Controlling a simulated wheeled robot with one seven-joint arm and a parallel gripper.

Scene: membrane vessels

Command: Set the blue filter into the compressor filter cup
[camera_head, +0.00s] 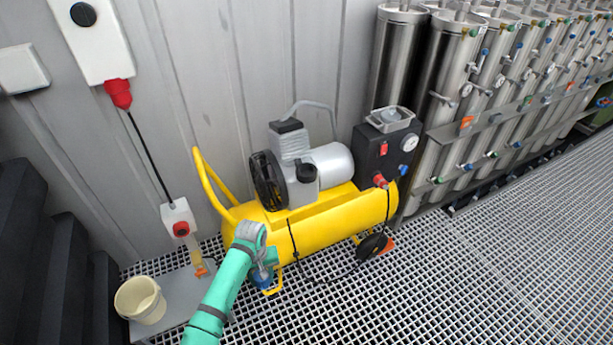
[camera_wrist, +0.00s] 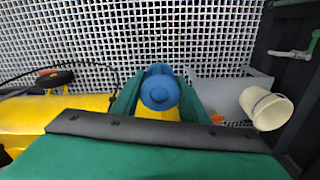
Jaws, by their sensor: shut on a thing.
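The blue filter (camera_wrist: 160,92) sits between the two green fingers of my gripper (camera_wrist: 160,100) in the wrist view, with its round end facing the camera. My gripper (camera_head: 265,266) is shut on it. In the head view the blue filter (camera_head: 262,279) shows just below the gripper, low in front of the yellow compressor (camera_head: 330,222) and above the floor grating. I cannot make out the filter cup for certain; a small clear yellowish part with an orange base (camera_head: 200,262) stands left of the gripper, below the red-button box.
A cream bucket (camera_head: 140,300) stands on a grey plate (camera_head: 180,292) at the left. A clear tray (camera_head: 390,119) sits on the compressor's black control box (camera_head: 385,152). Open grating (camera_head: 480,270) spreads to the right.

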